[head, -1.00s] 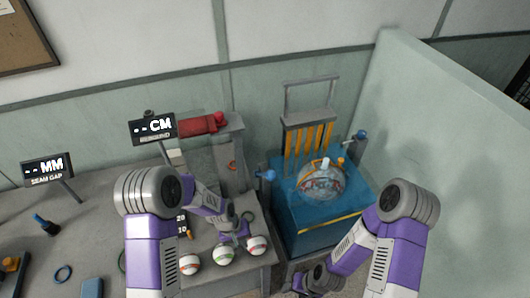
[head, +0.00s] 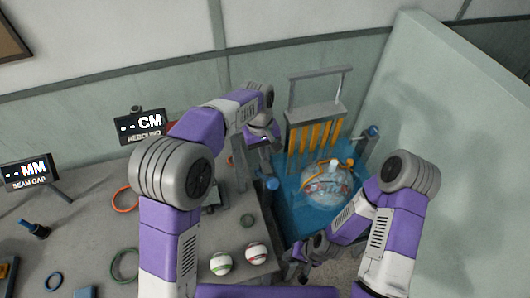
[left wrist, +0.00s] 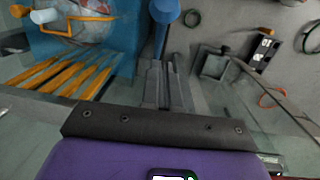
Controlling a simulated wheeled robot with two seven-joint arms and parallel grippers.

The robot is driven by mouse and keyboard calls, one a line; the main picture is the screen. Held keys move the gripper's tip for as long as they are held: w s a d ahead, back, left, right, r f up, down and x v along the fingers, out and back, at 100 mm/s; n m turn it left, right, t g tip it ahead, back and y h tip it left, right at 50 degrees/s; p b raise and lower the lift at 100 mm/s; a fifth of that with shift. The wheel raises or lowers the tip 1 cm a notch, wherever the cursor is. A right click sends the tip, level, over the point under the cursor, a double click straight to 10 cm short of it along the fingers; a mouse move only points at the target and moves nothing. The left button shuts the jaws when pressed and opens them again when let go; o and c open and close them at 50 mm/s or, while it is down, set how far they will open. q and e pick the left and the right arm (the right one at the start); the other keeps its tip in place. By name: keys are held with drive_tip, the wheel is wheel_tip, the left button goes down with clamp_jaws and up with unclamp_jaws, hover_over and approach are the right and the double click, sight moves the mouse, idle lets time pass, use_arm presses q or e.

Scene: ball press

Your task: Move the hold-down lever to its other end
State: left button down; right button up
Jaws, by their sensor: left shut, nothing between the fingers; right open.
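The blue press (head: 300,205) stands right of the grey bench with a clear patterned ball (head: 327,180) on it. An orange lever-like bar (head: 334,163) lies over the ball; it also shows with a white grip (left wrist: 50,16) in the left wrist view. I cannot tell for sure that this is the hold-down lever. My left gripper (head: 264,137) is shut and empty, left of the press's orange slats (head: 313,132). Its fingers (left wrist: 158,84) point toward a blue-topped post in the left wrist view. My right gripper (head: 298,256) is open at the press's front; its fingertips are partly hidden.
A grey upright frame (head: 316,75) rises at the press's back. Blue-topped posts (head: 271,184) flank the press. Two balls (head: 221,263) sit at the bench's front. A green wall (head: 440,120) closes the right side. Two displays (head: 139,125) stand at left.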

use_arm(q)
approach(267, 178)
drive_tip(key=f, duration=0.5)
drive_tip(key=shift+s+d+f+b, duration=0.1)
drive_tip(key=shift+s+d+b, duration=0.2)
drive_tip(key=shift+s+b, duration=0.05)
use_arm(e)
drive_tip(key=shift+f, duration=0.5)
